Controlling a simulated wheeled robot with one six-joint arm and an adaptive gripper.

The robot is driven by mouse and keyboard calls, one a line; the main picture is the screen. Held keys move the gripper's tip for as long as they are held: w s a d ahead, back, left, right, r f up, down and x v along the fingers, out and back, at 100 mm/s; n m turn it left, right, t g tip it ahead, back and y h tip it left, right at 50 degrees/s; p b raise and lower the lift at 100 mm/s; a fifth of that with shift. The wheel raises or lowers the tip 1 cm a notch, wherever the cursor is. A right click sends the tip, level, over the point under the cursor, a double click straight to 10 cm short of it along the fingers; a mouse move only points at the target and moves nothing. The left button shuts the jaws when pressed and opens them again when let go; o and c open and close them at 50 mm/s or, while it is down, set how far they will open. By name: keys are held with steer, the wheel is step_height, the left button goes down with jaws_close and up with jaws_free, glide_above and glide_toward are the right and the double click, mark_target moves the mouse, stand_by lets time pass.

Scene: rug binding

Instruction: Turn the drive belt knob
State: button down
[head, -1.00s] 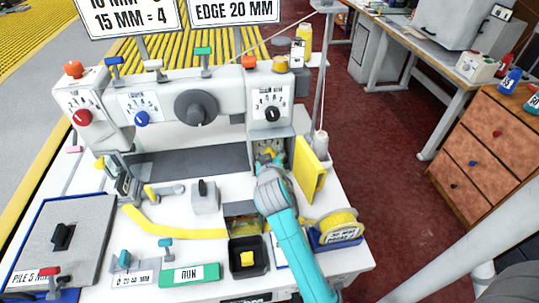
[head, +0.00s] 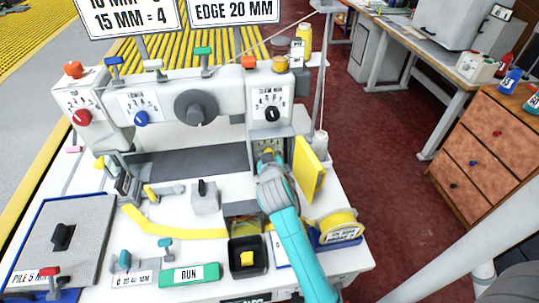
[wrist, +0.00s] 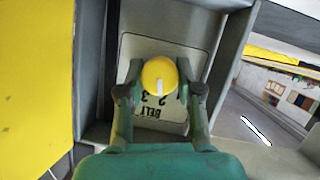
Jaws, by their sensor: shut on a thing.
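The drive belt knob (wrist: 152,72) is a round yellow knob with a white mark on its face. It stands in front of a pale plate (wrist: 130,50) with the word BELT and numbers, upside down in the wrist view. The mark points down in the picture, toward the numbers. The plate sits in a grey recess at the right end of the sewing machine (head: 190,75). My gripper (wrist: 160,78) is shut on the knob, one finger on each side.
The yellow hinged cover (head: 309,170) stands open close to the right of my gripper. A black tray (head: 234,267) with a yellow piece, a tape roll (head: 338,226) and a green RUN plate (head: 190,275) lie in front. Red, blue and black dials sit above.

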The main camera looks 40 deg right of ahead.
steer(key=shift+s+d+m+t+y, duration=0.1)
steer(key=shift+m+t+y, duration=0.4)
steer(key=shift+m, duration=0.5)
steer(key=shift+m+t+y, duration=0.3)
steer(key=shift+m+y, duration=0.4)
steer(key=shift+m, duration=0.3)
steer(key=c, duration=0.7)
jaws_free()
steer(key=shift+c, duration=0.2)
steer(key=v, duration=1.2)
steer(key=shift+s+f, duration=0.1)
steer(key=shift+s, duration=0.05)
